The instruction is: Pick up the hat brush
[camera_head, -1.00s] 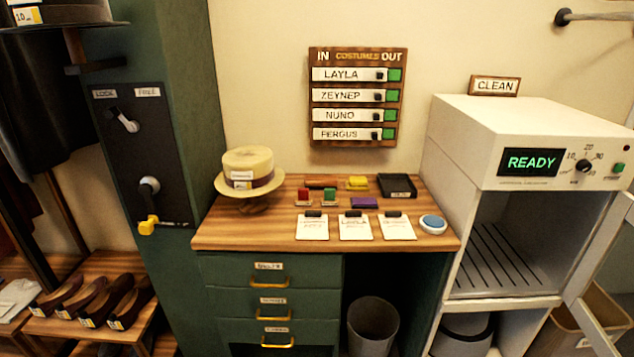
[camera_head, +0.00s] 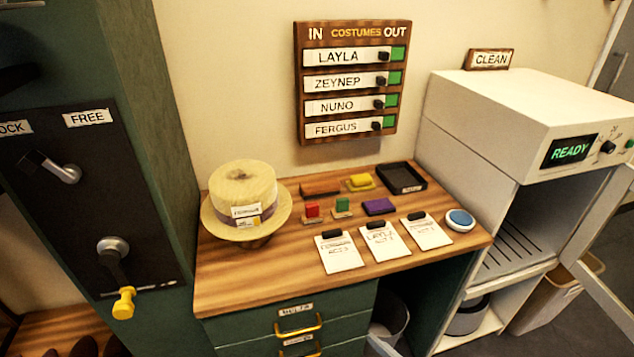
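A low, brown, oblong block (camera_head: 320,188) lies at the back of the wooden table (camera_head: 235,280), just right of the straw hat (camera_head: 243,192). It looks like the hat brush, but it is too small to make out bristles. The hat carries a white label and rests on a stand at the table's left end. My gripper is not in view.
A black tray (camera_head: 401,178), several clipboards (camera_head: 380,240) and a blue-topped disc (camera_head: 460,219) share the table. A white cabinet (camera_head: 520,120) with an open door stands right.

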